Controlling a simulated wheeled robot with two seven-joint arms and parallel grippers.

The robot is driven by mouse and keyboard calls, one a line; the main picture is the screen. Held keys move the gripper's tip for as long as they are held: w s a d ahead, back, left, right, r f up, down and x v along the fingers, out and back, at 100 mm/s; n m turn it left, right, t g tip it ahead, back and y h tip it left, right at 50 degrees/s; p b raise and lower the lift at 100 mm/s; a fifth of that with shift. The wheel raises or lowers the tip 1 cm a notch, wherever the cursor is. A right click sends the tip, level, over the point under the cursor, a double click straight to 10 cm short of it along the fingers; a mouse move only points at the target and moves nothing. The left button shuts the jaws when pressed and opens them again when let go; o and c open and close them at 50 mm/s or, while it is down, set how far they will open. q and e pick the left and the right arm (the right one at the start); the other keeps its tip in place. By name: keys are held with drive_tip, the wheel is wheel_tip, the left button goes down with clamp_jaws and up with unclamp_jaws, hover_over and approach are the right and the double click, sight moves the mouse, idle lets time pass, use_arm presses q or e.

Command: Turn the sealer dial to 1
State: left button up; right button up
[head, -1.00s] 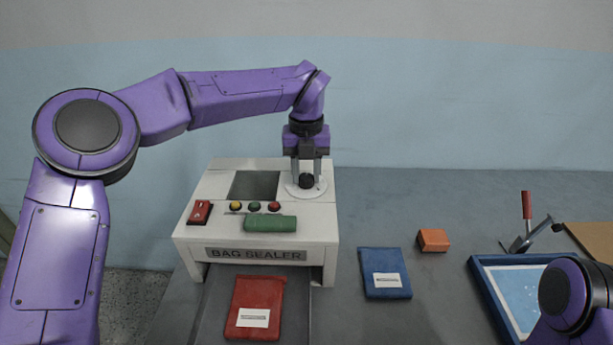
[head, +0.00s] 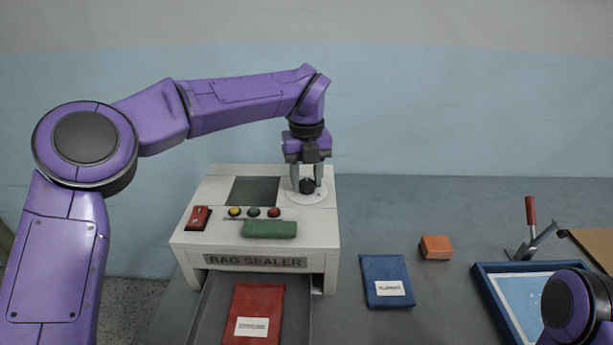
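The bag sealer (head: 196,248) is a white box on the grey table, left of the middle. Its dial is a black knob (head: 307,186) on a pale round plate (head: 312,198) at the back right of the top. My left gripper (head: 307,184) points down over the dial, with one finger on each side of the knob. Whether the fingers touch the knob is too small to tell. The dial's marks and pointer cannot be read. My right gripper is out of view; only part of my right arm shows at the lower right.
The sealer top also has a red rocker switch (head: 198,218), three coloured buttons (head: 254,212) and a green roll (head: 269,229). A red packet (head: 258,301) lies in front. A blue packet (head: 386,275), an orange block (head: 436,247) and a blue-framed tray (head: 490,291) are to the right.

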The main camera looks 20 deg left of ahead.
sight(307, 181)
use_arm(q)
drive_tip(key=shift+o, duration=1.2)
wheel_tip(307, 181, up, 10)
drive_tip(key=p, duration=0.1)
drive_tip(key=shift+r, duration=0.25)
